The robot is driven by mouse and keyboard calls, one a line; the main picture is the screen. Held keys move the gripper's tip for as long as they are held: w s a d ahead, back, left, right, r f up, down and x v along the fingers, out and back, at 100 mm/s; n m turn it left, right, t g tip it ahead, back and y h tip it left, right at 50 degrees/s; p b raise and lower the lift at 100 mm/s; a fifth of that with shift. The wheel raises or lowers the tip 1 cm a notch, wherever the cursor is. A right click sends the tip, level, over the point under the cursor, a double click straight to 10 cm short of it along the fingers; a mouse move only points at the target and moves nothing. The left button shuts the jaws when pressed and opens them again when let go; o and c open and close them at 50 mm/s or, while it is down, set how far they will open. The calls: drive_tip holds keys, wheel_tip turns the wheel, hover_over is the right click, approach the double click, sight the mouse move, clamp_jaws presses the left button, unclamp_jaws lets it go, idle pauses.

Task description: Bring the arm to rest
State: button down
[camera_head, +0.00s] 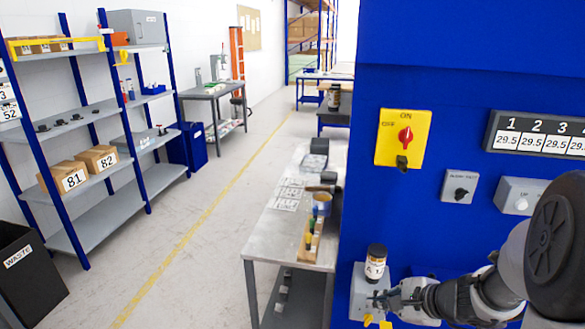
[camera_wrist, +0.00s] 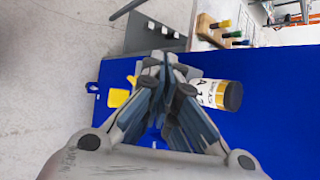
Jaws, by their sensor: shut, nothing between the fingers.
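My gripper (camera_head: 384,300) reaches in from the lower right in the head view, low in front of the blue machine panel. In the wrist view my gripper (camera_wrist: 163,60) has its fingers drawn together with nothing held between them. A dark-lidded jar with a white and gold label (camera_head: 375,266) stands upright on a grey box (camera_head: 360,298) on the panel, just above the fingers.
The blue panel (camera_head: 450,55) carries a yellow switch plate with a red knob (camera_head: 402,138) and grey control boxes (camera_head: 520,195). A metal workbench (camera_head: 265,238) with a wooden rack stands left of it. Shelves (camera_head: 75,115) and a waste bin (camera_head: 28,270) are far left. The aisle floor is clear.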

drive_tip(key=s+a+r+n+g, duration=0.3)
drive_tip(key=s+a+r+n, duration=0.75)
drive_tip(key=a, duration=0.25)
drive_tip(key=s+d+r+n+h, duration=0.1)
drive_tip(key=s+n+h, duration=0.1)
drive_tip(key=s+n, duration=0.2)
drive_tip(key=s+d+r+n+h, duration=0.1)
drive_tip(key=s+n, duration=0.4)
drive_tip(key=s, duration=0.5)
drive_tip(key=shift+d+r+h, duration=0.4)
drive_tip(key=shift+r+h, duration=0.2)
drive_tip(key=shift+h, duration=0.3)
